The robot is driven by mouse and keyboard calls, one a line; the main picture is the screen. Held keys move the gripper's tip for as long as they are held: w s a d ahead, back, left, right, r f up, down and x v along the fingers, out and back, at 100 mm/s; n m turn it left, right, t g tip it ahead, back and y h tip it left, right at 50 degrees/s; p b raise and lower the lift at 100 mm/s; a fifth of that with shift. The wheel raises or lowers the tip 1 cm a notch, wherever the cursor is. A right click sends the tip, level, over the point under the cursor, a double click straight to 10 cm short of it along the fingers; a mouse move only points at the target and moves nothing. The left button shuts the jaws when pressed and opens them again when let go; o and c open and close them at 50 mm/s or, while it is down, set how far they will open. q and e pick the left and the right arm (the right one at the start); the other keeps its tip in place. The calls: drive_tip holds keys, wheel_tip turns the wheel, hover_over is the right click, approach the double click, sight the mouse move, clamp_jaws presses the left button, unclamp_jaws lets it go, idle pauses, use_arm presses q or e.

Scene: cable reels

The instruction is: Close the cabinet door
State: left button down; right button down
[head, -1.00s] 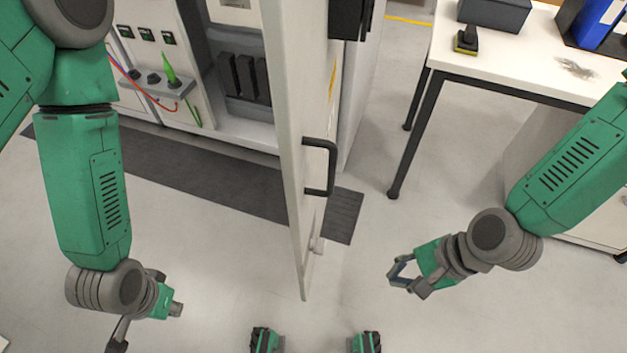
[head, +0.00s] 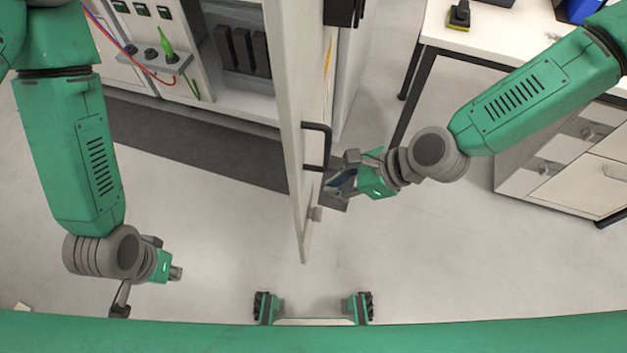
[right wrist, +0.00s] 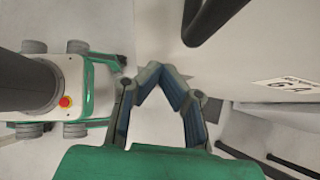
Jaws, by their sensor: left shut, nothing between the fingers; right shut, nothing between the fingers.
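The cabinet door (head: 291,120) stands open, seen nearly edge-on in the head view, jutting out from the cabinet (head: 235,95) towards me. Its black handle (head: 328,148) is on the right-hand face. My right gripper (head: 334,184) is shut and empty, to the right of the door, just below the handle. In the right wrist view its fingers (right wrist: 158,68) meet at the tips, with the door face (right wrist: 262,55) and part of the handle (right wrist: 212,22) ahead. Contact with the door cannot be told. My left gripper (head: 174,272) is shut and empty, left of the door, low over the floor.
A white table (head: 490,45) with dark legs stands at the right, with a drawer unit (head: 560,165) under it. A dark mat (head: 190,140) lies along the cabinet front. Floor in front is clear.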

sight(303, 186)
drive_tip(key=shift+w+a+f, duration=0.1)
drive_tip(key=shift+w+a, duration=0.1)
drive_tip(key=shift+a, duration=0.8)
drive_tip(key=shift+w+a, duration=0.15)
drive_tip(key=shift+a, duration=0.8)
drive_tip(key=shift+a, duration=0.15)
